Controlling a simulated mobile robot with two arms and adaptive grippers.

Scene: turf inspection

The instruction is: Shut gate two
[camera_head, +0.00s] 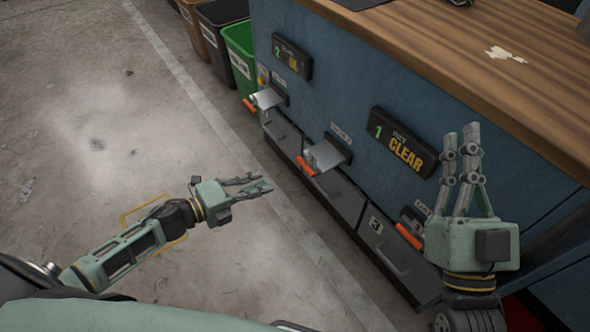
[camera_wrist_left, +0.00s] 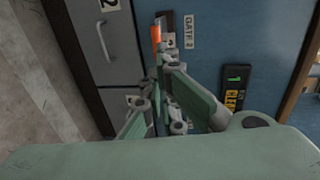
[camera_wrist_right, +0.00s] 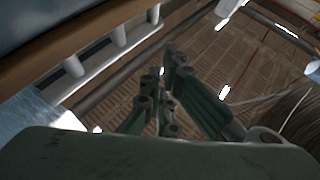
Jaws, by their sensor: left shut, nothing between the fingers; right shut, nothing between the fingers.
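Gate two appears to be the middle one of the gates on the blue cabinet front. Its metal flap (camera_head: 326,154) sticks out from the slot, with an orange tip (camera_head: 305,166) at its outer end. The orange tip (camera_wrist_left: 157,32) also shows in the left wrist view, beside a gate label (camera_wrist_left: 188,31) that is hard to read. My left gripper (camera_head: 263,185) is shut and empty, in front of the cabinet and apart from the flap. My right gripper (camera_head: 461,138) is shut and empty, pointing up near the right end of the cabinet.
Another flap (camera_head: 269,98) sticks out further left. A third orange tip (camera_head: 409,236) is beside my right gripper, its gate partly hidden. Drawers (camera_head: 393,256) lie below. Displays (camera_head: 403,142) are on the front. A green bin (camera_head: 238,48) stands at the far end. The floor left is clear.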

